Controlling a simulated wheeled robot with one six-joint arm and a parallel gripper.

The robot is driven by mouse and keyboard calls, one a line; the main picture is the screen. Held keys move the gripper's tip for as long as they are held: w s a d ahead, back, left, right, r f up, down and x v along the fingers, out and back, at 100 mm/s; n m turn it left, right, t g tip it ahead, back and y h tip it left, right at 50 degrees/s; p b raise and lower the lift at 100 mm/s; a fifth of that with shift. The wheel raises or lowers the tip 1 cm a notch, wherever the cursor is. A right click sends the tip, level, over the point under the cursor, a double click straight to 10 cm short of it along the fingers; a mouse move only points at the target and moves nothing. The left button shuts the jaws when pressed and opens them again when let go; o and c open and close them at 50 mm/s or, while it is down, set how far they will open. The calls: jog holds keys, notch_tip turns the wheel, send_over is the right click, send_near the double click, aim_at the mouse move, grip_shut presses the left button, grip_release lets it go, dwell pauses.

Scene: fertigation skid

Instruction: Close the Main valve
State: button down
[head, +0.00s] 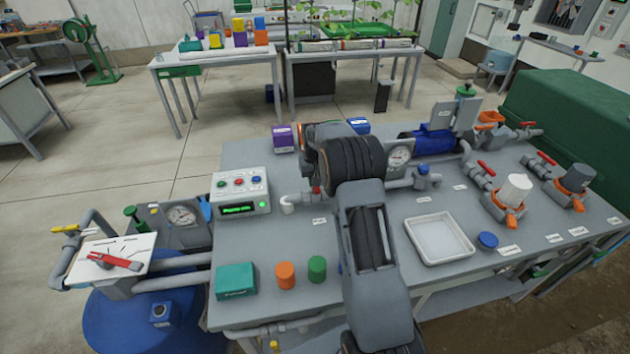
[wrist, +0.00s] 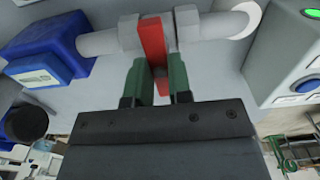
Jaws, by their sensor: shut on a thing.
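In the wrist view, my gripper (wrist: 159,76) has its two green fingers shut on a red lever (wrist: 152,38), one finger on each side. The lever crosses a light grey pipe (wrist: 215,28) roughly at right angles in the picture. I cannot read a label there, so the pictures do not confirm that this is the Main valve. In the head view, a small bit of red (head: 316,190) shows beside my arm, near a pipe elbow. My arm hides the gripper and most of that spot.
The control box (head: 240,190) with a green display stands left of my arm; it also shows in the wrist view (wrist: 290,70). A blue block (wrist: 50,48) sits beside the lever. A white tray (head: 437,238) and other red-handled valves (head: 487,168) lie to the right.

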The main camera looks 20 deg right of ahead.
jog(key=shift+m, duration=0.3)
dwell(0.4)
jog(key=c, duration=1)
grip_release()
jog(key=shift+c, duration=0.2)
notch_tip(320, 180, up, 14)
jog(key=shift+b, duration=0.3)
jog(key=shift+d+f, duration=0.1)
jog(key=shift+f, duration=0.05)
